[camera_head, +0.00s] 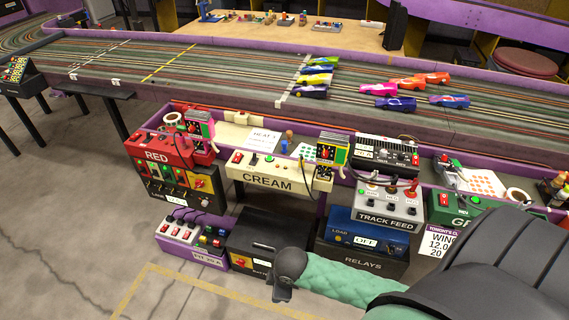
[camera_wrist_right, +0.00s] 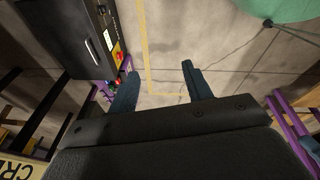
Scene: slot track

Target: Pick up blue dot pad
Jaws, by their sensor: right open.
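I cannot make out a blue dot pad in either view. A white sheet with green dots (camera_head: 307,151) lies on the ledge behind the cream box. Another white sheet with orange dots (camera_head: 483,182) lies on the ledge at the right. My right gripper (camera_head: 284,290) is low in front of the lower boxes, well below both sheets. In the right wrist view my right gripper (camera_wrist_right: 160,84) has its two fingers apart, with only floor between them. My left gripper is not in view.
The cream control box (camera_head: 277,176), red box (camera_head: 160,150) and grey track feed box (camera_head: 388,205) line the ledge front. Dark boxes (camera_head: 268,238) stand below. Toy cars sit on the slot track (camera_head: 220,75) behind. Bare floor (camera_head: 70,220) lies at left.

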